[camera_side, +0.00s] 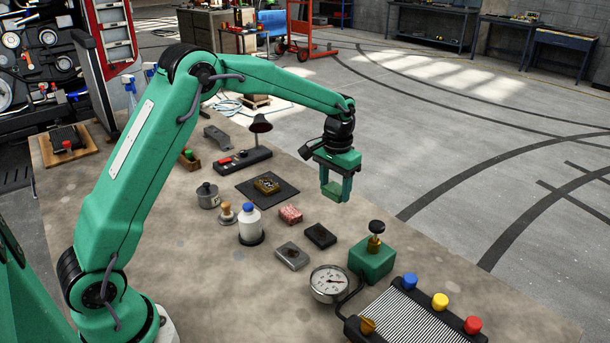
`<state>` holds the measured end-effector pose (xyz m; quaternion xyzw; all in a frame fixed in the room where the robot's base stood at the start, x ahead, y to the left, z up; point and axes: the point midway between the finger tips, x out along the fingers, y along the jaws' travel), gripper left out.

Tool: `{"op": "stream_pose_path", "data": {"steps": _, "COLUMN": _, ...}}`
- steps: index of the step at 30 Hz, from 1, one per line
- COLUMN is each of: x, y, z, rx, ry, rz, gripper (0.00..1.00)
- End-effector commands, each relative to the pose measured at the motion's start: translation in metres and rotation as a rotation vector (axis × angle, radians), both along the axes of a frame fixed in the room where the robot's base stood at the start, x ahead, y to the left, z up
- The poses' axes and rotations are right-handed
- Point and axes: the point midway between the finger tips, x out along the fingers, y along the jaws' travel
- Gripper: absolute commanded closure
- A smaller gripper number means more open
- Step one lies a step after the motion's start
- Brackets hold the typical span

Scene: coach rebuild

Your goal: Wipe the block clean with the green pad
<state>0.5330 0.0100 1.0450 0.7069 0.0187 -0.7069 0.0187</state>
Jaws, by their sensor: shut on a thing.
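My gripper (335,185) hangs in the air near the table's right edge, pointing down. It is shut on the green pad (334,193), a small pale green piece between its fingertips, partly hidden by them. A grey metal block (283,258) with a dark smudge on top lies flat on the table, below and left of my gripper in the picture. The pad is well apart from it.
A brass piece (267,184) lies on a black mat (283,199).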

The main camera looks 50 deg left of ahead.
Motion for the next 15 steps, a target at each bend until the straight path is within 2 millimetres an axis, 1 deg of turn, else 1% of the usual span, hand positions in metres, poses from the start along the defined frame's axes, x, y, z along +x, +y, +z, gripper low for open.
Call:
{"op": "stream_pose_path", "data": {"steps": 3, "x": 0.0001, "y": 0.0001, "z": -0.0001, "rx": 0.000, "ry": 0.000, "rz": 0.000, "gripper": 0.68}}
{"op": "stream_pose_path", "data": {"steps": 4, "x": 0.0001, "y": 0.0001, "z": -0.0002, "rx": 0.000, "ry": 0.000, "rz": 0.000, "gripper": 0.53}}
{"op": "stream_pose_path", "data": {"steps": 6, "x": 0.0001, "y": 0.0001, "z": -0.0002, "rx": 0.000, "ry": 0.000, "rz": 0.000, "gripper": 0.65}}
{"op": "stream_pose_path", "data": {"steps": 11, "x": 0.0002, "y": 0.0011, "z": -0.0003, "rx": 0.000, "ry": 0.000, "rz": 0.006, "gripper": 0.65}}
{"op": "stream_pose_path", "data": {"steps": 15, "x": 0.0008, "y": 0.0075, "z": -0.0006, "rx": 0.000, "ry": 0.000, "rz": 0.046, "gripper": 0.65}}
